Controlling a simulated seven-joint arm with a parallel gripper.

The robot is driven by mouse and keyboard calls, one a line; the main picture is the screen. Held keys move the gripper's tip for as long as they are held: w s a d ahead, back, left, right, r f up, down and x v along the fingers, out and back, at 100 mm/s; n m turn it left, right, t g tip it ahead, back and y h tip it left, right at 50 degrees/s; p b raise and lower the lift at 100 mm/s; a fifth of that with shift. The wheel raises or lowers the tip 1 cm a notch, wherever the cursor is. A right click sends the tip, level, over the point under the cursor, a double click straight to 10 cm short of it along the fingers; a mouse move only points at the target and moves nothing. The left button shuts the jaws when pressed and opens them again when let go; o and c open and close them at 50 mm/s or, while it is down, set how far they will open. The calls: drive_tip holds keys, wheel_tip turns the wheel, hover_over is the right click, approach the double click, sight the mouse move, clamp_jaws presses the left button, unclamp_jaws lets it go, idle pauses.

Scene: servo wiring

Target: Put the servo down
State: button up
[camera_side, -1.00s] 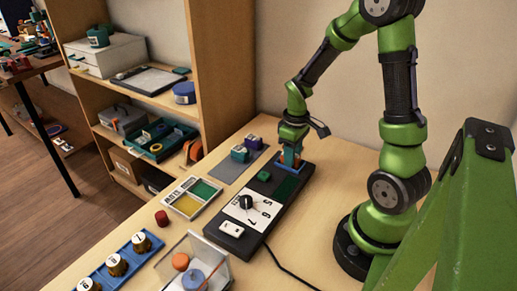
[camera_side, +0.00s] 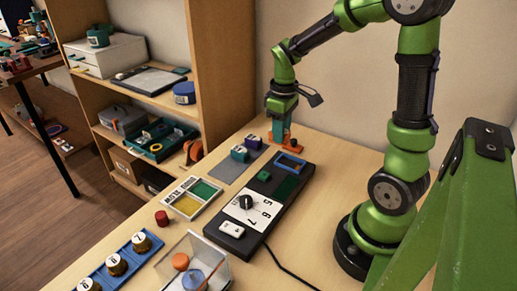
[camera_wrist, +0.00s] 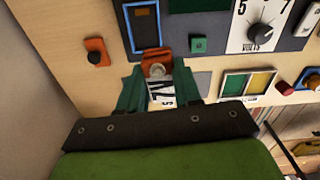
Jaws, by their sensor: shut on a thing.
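My gripper (camera_side: 280,137) is shut on an orange servo (camera_wrist: 157,58), also in the wrist view (camera_wrist: 158,86) between the teal fingers. The servo has a pale round top piece and a white label with dark print. In the side view it is small and mostly hidden by the fingers. It is near the far end of the dark tester (camera_side: 222,238), beyond the blue-framed bay (camera_side: 290,163), which is empty. I cannot tell whether the servo touches the table. A grey mat (camera_side: 226,172) carries a teal block (camera_side: 239,154) and a purple block (camera_side: 254,141).
An orange piece with a black knob (camera_wrist: 97,50) lies on the table close by. A yellow-and-green tray (camera_side: 190,199), a red cylinder (camera_side: 161,217), a clear bin (camera_side: 215,266) and a blue rack (camera_side: 125,270) stand nearer. Bare table lies behind the tester.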

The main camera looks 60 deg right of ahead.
drive_tip(key=w+a+f, duration=0.2)
drive_tip(key=w+a, duration=0.6)
drive_tip(key=w, duration=0.5)
drive_tip(key=shift+m, duration=0.5)
wheel_tip(320, 180, down, 9)
drive_tip(key=shift+w+f, duration=0.1)
drive_tip(key=shift+w, duration=0.05)
drive_tip(key=shift+f, duration=0.1)
drive_tip(key=o, duration=1.1)
drive_tip(key=shift+c, duration=0.2)
